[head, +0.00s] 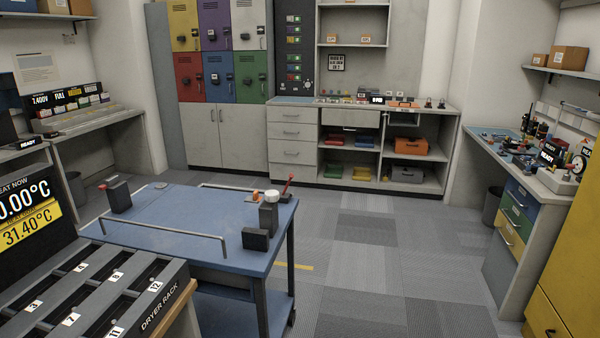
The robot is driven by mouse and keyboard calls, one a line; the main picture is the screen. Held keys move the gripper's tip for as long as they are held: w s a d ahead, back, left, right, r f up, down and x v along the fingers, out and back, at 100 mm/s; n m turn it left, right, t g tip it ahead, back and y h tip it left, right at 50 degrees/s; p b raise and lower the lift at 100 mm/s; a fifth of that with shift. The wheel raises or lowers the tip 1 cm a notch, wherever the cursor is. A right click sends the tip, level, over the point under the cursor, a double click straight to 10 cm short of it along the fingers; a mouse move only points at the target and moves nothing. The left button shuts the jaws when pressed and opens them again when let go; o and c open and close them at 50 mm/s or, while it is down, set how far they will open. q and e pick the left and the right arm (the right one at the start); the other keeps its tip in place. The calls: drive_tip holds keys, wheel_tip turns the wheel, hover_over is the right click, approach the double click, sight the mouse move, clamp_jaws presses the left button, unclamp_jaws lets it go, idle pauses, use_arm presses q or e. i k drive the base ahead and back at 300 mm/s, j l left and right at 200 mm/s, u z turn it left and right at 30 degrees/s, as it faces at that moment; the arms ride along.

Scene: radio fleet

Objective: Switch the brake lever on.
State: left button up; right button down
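A blue-topped cart (165,235) stands ahead of me, left of centre. At its right back corner a red-tipped lever (288,185) sticks up at a tilt from a small dark base. At its left end a dark block (119,196) carries another small red-tipped part (103,187). I see no label naming either as the brake lever, and their on or off state is too small to tell. Neither of my grippers is in view.
A dryer rack (125,290) with numbered slots fills the lower left. A grey post (269,212), a dark block (255,239) and a low rail (165,228) stand on the cart. Open carpet (390,260) lies right of it. Cluttered benches line the walls.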

sight(291, 175)
drive_tip(key=i, duration=1.8)
drive_tip(key=i+u, duration=0.15)
drive_tip(key=u, duration=0.15)
